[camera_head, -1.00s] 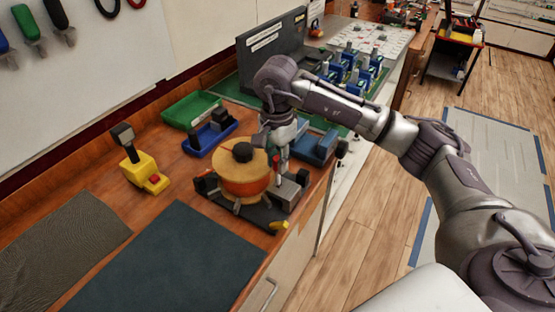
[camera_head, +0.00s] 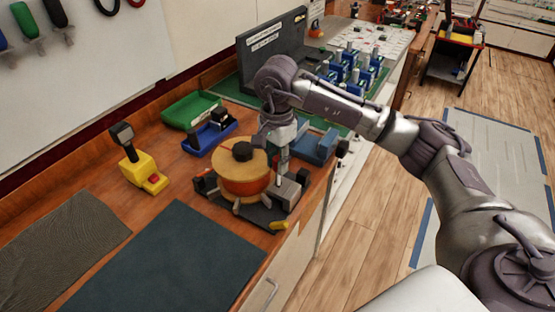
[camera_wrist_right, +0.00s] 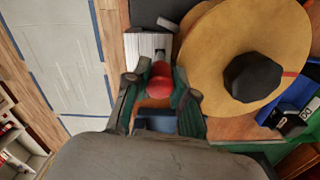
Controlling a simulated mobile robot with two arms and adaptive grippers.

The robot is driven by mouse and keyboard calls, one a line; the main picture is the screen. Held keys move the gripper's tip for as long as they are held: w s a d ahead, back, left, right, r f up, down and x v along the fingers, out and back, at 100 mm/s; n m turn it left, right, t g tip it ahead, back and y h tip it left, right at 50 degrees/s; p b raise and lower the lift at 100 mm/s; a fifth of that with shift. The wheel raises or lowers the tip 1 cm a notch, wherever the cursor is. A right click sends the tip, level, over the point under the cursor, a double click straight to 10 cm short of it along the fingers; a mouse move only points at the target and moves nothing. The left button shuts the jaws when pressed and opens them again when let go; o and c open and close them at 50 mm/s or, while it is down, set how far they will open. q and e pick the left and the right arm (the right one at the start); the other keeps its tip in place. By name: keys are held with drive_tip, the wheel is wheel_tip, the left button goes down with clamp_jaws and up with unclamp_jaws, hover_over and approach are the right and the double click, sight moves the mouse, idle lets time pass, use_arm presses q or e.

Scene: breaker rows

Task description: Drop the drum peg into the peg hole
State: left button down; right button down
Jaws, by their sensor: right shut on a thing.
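The drum (camera_head: 243,174) is a round tan and orange body with a black knob on top, seated on a dark base. A silver block (camera_head: 287,191) stands on the base at the drum's right; it also shows in the wrist view (camera_wrist_right: 139,44). My right gripper (camera_head: 279,158) is just above this block, close beside the drum. In the wrist view my right gripper (camera_wrist_right: 158,92) is shut on the red-headed drum peg (camera_wrist_right: 160,80). The peg hole is not clearly seen, so I cannot tell whether the peg's tip is in it. My left gripper is out of view.
A yellow device (camera_head: 139,173) stands left of the drum. A blue tray (camera_head: 208,137) and a green bin (camera_head: 190,111) lie behind it. A dark mat (camera_head: 165,262) lies clear in front. The bench's right edge is close to my right gripper.

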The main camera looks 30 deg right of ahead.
drive_tip(key=shift+f+b, duration=0.4)
drive_tip(key=shift+f, duration=0.2)
drive_tip(key=c, duration=1.1)
unclamp_jaws()
drive_tip(key=shift+o, duration=1.1)
drive_tip(key=shift+r, duration=0.15)
wheel_tip(320, 180, up, 12)
drive_tip(key=shift+w+f, duration=0.15)
drive_tip(key=shift+f, duration=0.05)
